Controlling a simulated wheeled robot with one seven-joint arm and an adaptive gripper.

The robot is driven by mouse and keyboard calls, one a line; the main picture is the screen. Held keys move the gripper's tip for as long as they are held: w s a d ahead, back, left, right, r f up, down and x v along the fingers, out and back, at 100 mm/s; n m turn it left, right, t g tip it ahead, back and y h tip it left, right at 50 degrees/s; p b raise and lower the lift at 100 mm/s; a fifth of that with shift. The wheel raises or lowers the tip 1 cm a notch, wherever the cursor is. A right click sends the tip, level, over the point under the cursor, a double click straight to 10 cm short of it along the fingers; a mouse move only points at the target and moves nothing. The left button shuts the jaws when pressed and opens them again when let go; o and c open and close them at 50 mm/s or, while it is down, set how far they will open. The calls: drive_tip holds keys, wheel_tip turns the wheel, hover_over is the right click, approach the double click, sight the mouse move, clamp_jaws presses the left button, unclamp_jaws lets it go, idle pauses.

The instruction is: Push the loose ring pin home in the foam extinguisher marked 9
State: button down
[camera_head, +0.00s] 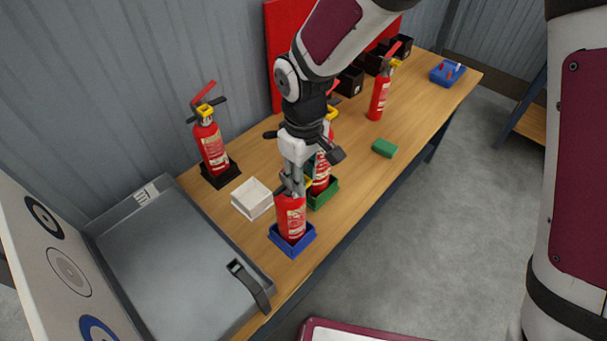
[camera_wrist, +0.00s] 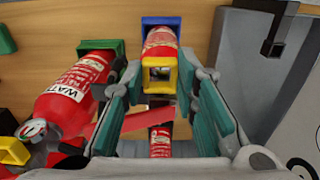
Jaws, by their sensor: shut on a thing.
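A red extinguisher (camera_head: 291,218) stands in a blue tray (camera_head: 293,246) near the bench's front edge; it also shows in the wrist view (camera_wrist: 161,40). I cannot read a 9 on it. A yellow square ring (camera_wrist: 159,75) sits at its head, with a red lever (camera_wrist: 148,120) nearer the camera. My gripper (camera_head: 293,183) is over the extinguisher's top.
A water extinguisher (camera_wrist: 75,95) stands close by in a green tray (camera_head: 324,195). A white box (camera_head: 252,199) and another extinguisher (camera_head: 212,145) are to the left.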

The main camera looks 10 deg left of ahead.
idle(0.7)
drive_tip(key=c, duration=1.2)
unclamp_jaws()
wheel_tip(320, 180, up, 12)
drive_tip(key=shift+d+r, duration=0.1)
drive_tip(key=d+r+m+t, duration=0.25)
drive_tip(key=d+r, duration=0.35)
drive_tip(key=d, duration=0.3)
drive_tip(key=s+d+r+m+t, duration=0.1)
drive_tip(key=s+d+m, duration=0.2)
drive_tip(key=d, duration=0.3)
drive_tip(key=s+d+r+m+t+b, duration=0.1)
drive_tip(key=s+d+r+m, duration=0.1)
drive_tip(key=d, duration=0.4)
drive_tip(key=s+d+r+m+t, duration=0.1)
drive_tip(key=s+d+m, duration=0.3)
drive_tip(key=s+d, duration=0.2)
drive_tip(key=shift+d+r+m+b, duration=0.3)
drive_tip(key=shift+d+b, duration=0.1)
drive_tip(key=shift+d, duration=0.1)
